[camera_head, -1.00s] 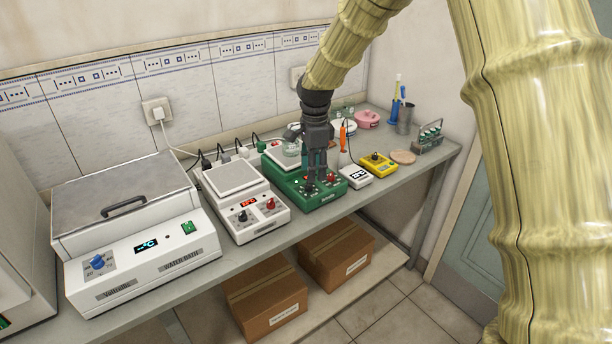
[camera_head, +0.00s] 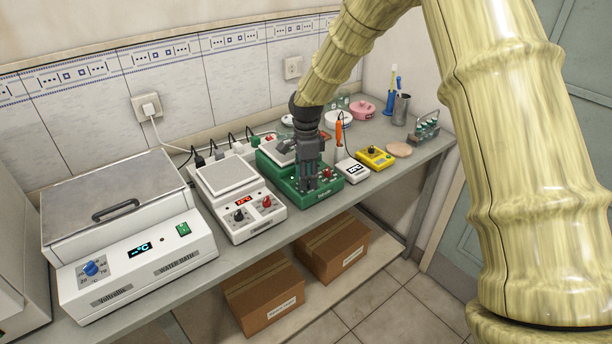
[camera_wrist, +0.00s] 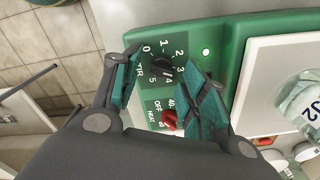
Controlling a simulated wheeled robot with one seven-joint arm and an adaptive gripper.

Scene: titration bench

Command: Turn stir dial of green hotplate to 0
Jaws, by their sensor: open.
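The green hotplate (camera_head: 329,192) stands on the bench, with my gripper (camera_head: 307,188) in front of its control panel. In the wrist view the black stir dial (camera_wrist: 161,66) shows between my open fingers (camera_wrist: 164,85), with a scale from 0 to 5. One finger is on the 0 side, the other on the side of 3 and 4. The dial's pointer seems to lie near 4, but it is hard to read. I cannot tell whether the fingers touch the dial. The red heat dial (camera_wrist: 170,119) sits below it in the wrist view.
A glass vessel (camera_wrist: 302,104) stands on the hotplate's white top plate (camera_wrist: 270,85). A white hotplate (camera_head: 262,226) stands to the left, with a white meter (camera_head: 353,170) and a yellow device (camera_head: 376,158) to the right. A water bath (camera_head: 135,250) is farther left.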

